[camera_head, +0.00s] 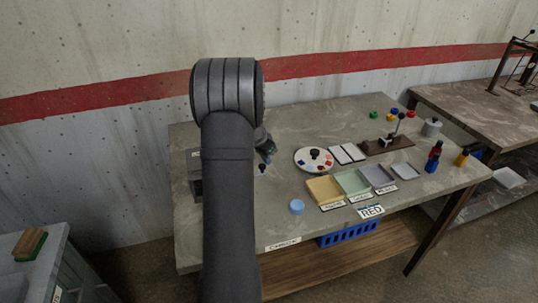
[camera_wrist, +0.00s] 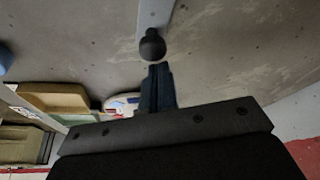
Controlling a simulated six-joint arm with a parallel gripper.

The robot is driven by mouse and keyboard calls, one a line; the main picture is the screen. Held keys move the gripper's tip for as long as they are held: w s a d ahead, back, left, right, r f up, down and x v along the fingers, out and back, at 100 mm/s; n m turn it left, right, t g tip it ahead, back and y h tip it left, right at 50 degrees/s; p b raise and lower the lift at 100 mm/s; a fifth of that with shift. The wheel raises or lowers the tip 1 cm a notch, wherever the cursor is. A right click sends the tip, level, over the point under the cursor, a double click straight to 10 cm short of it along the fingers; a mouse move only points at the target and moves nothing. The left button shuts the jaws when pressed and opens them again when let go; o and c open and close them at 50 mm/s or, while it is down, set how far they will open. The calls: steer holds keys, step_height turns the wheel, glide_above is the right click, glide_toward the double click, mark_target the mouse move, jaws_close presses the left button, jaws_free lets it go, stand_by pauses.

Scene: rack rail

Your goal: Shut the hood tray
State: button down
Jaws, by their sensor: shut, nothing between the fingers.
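A dark grey box (camera_head: 195,178) at the left end of the table, perhaps the hood, is mostly hidden behind my arm. In the wrist view a black round knob (camera_wrist: 152,46) sits on the end of a light grey strip (camera_wrist: 154,12), which may be part of the tray. I cannot tell this for sure. My gripper (camera_wrist: 157,68) is shut and empty, its fingertips right beside the knob. I cannot tell whether they touch it. In the head view my gripper (camera_head: 268,157) shows only partly beside my arm, low over the table.
The table (camera_head: 240,230) holds a blue round lid (camera_head: 297,206), a yellow tray (camera_head: 324,189), a green tray (camera_head: 351,182) and a white round palette (camera_head: 314,159) to the right. A blue basket (camera_head: 347,233) is below the front edge.

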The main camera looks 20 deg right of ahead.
steer(key=shift+a, duration=1.7)
steer(key=shift+w+d, duration=0.1)
steer(key=shift+d, duration=0.25)
steer(key=d, duration=0.1)
steer(key=w, duration=0.1)
steer(key=d, duration=0.1)
steer(key=shift+w+d+r, duration=0.15)
steer(key=shift+d+r, duration=0.1)
steer(key=shift+d, duration=0.1)
steer(key=shift+w+r, duration=0.15)
steer(key=shift+r, duration=0.7)
steer(key=v, duration=0.8)
steer(key=shift+r, duration=0.2)
steer(key=shift+a, duration=0.1)
